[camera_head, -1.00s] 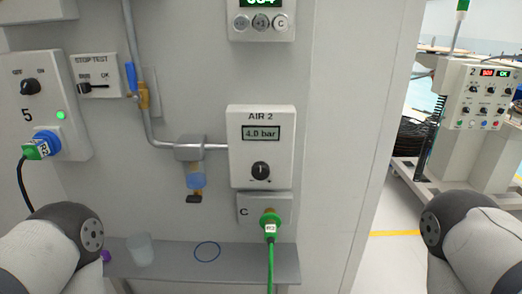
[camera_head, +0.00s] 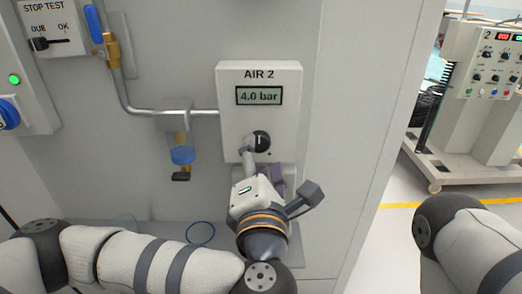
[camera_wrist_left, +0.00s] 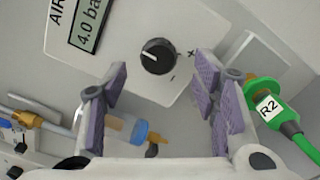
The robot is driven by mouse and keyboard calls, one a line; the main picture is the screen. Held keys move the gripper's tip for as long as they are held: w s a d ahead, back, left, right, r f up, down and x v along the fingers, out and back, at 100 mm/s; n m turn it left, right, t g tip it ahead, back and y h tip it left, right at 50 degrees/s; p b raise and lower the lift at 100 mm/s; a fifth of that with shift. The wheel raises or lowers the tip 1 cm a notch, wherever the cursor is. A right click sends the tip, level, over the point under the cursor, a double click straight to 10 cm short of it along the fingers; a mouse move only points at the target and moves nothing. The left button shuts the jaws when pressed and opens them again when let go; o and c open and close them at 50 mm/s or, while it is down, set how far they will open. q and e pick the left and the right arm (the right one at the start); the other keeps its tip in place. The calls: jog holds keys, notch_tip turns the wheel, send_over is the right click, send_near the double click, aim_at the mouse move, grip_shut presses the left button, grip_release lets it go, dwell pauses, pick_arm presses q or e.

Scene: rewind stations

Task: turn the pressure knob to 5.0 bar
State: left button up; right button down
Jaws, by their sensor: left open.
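The AIR 2 panel (camera_head: 232,125) is a pale box with a display (camera_head: 259,96) reading 4.0 bar. Below the display is the black pressure knob (camera_head: 263,140) with a white pointer line. My left gripper (camera_head: 276,172) is in front of the lower panel, just below the knob, and partly covers it. In the left wrist view the knob (camera_wrist_left: 158,56) shows between and beyond the open purple-padded fingers (camera_wrist_left: 161,82), with nothing held. Plus and minus marks are beside it. No finger visibly touches the knob. Only part of my right arm shows; its gripper is out of view.
A green connector (camera_wrist_left: 262,100) tagged R2 sits close beside one finger in the left wrist view. A pipe with a blue-bowled filter (camera_head: 182,155) is left of the panel. A blue ring (camera_head: 201,233) lies on the shelf below. Another station (camera_head: 490,70) stands far right.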

aim_at(261, 145)
pick_arm(q)
jog(key=shift+w+r, duration=0.1)
jog(key=shift+w, duration=1.9)
jog(key=c, duration=1.2)
jog(key=shift+o, duration=0.2)
jog(key=shift+r+m+p, duration=0.3)
jog(key=shift+m+p, duration=0.2)
jog(key=m+p, duration=0.3)
jog(key=shift+r+m, duration=0.15)
jog(key=shift+m, duration=0.15)
jog(key=shift+d+f+m+p, duration=0.15)
jog(key=shift+m+p, duration=0.25)
jog(key=shift+m, duration=0.5)
jog(key=shift+f+m, duration=0.25)
jog(key=shift+m, duration=0.25)
pick_arm(e)
jog(key=w+r+t, duration=0.2)
jog(key=w+r, duration=0.4)
jog(key=shift+w+r+t, duration=0.25)
jog(key=shift+t, duration=0.05)
pick_arm(q)
jog(key=shift+f, duration=0.1)
